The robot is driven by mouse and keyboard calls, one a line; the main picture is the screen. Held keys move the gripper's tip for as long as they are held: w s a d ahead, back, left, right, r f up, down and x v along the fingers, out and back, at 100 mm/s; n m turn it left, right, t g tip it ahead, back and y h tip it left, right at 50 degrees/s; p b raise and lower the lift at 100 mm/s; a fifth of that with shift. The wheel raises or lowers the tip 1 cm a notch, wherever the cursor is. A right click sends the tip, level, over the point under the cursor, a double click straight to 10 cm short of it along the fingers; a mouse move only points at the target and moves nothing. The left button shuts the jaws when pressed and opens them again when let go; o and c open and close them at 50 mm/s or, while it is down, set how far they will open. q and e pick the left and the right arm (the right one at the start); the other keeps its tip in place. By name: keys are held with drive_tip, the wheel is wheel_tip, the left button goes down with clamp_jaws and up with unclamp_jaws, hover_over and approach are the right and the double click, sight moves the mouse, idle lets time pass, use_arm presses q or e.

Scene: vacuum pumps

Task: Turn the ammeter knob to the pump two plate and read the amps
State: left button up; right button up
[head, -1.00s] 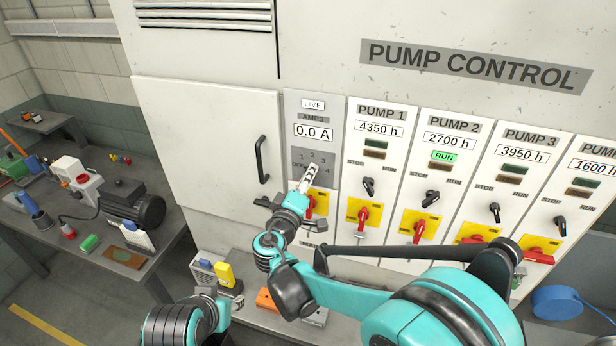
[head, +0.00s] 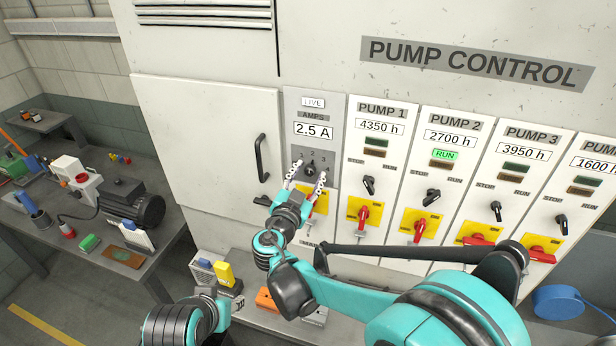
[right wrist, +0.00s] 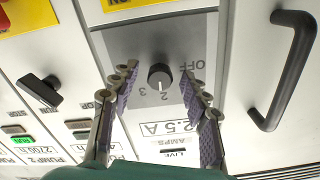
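The ammeter knob (head: 309,168) is a small black round knob on the grey plate (head: 336,150) below the AMPS display (head: 313,130), which reads 2.5 A. In the right wrist view, upside down, the knob (right wrist: 160,77) has its white mark facing the number 2. My right gripper (head: 308,176) is open, with one finger on each side of the knob and visible gaps in the wrist view (right wrist: 157,85). The pump 2 plate (head: 450,138) reads 2700 h with a lit green RUN lamp. My left arm shows at the bottom; its fingers cannot be made out.
Red switches on yellow plates (head: 364,214) and black selector levers line the panel to the right. A cabinet door with a black handle (head: 262,158) is to the left. A workbench (head: 150,262) with a motor and tools stands at far left.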

drive_tip(key=shift+s+a, duration=0.1)
drive_tip(key=shift+s, duration=0.1)
drive_tip(key=shift+v, duration=0.8)
drive_tip(key=v, duration=0.6)
drive_tip(key=shift+b, duration=0.3)
idle(0.3)
drive_tip(key=s+d+f+n+g+b, duration=0.2)
drive_tip(key=s+d+f+g+b, duration=0.2)
drive_tip(key=d+f+b, duration=0.5)
drive_tip(key=s+d+f+n+g+b, duration=0.1)
drive_tip(key=s+d+f+g+b, duration=0.4)
drive_tip(key=d+f, duration=0.65)
drive_tip(key=s+f+n+y+b, duration=0.2)
drive_tip(key=s+f+b, duration=0.4)
drive_tip(key=f, duration=0.2)
drive_tip(key=s+f+n+g+y+b, duration=0.1)
drive_tip(key=s+f+n+y+b, duration=0.1)
drive_tip(key=s+f+b, duration=0.4)
wheel_tip(320, 180, down, 3)
drive_tip(key=shift+f+n+y, duration=0.2)
drive_tip(key=shift+n+y, duration=0.2)
drive_tip(key=shift+y, duration=0.4)
